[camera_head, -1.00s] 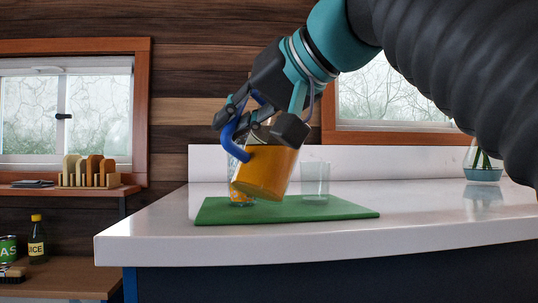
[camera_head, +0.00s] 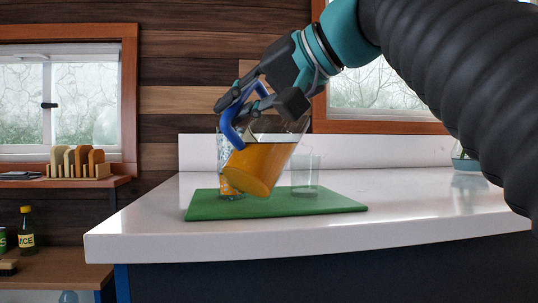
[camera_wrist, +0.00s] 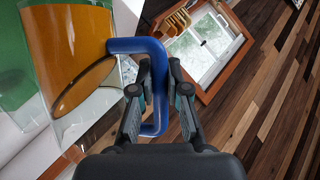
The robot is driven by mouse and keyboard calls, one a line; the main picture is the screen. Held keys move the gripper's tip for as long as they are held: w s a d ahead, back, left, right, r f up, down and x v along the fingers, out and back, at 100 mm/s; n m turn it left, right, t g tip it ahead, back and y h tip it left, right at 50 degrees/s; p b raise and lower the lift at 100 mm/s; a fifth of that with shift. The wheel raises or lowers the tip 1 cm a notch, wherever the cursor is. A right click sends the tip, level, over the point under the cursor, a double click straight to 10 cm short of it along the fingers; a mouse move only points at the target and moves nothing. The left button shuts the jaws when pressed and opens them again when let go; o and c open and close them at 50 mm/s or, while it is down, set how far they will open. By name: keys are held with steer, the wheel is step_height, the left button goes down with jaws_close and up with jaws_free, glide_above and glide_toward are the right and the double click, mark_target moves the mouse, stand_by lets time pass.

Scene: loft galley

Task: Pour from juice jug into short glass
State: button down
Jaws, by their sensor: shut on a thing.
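The juice jug (camera_head: 262,165) is clear with a blue handle (camera_head: 230,128) and holds orange juice. It hangs above the green mat, tilted with its mouth up and to the right. My gripper (camera_head: 262,100) is shut on the handle, which also shows between the fingers in the wrist view (camera_wrist: 158,88). The short glass (camera_head: 307,176) is clear and stands upright on the mat, just right of the jug. It looks empty. I see no stream of juice. In the wrist view the jug (camera_wrist: 75,45) fills the upper left.
A second, patterned glass (camera_head: 227,188) stands on the mat, partly hidden behind the jug. The green mat (camera_head: 270,208) lies on the white counter (camera_head: 420,215). A vase (camera_head: 464,160) stands far right, partly behind my arm. The counter's right part is mostly clear.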

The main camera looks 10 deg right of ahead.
steer(key=shift+w+d+r+m+g+y+p, duration=0.15)
steer(key=shift+w+d+r+m+y+p, duration=0.15)
steer(key=shift+r+m+p, duration=0.15)
steer(key=shift+w+d+r+m+g+y+p, duration=0.15)
steer(key=shift+d+r+m+y+p, duration=0.1)
steer(key=shift+r+m+p, duration=0.15)
stand_by(2.4)
steer(key=shift+w+d+r+m+p, duration=0.25)
steer(key=shift+r+m+p, duration=0.1)
steer(key=shift+r+p, duration=0.35)
stand_by(1.9)
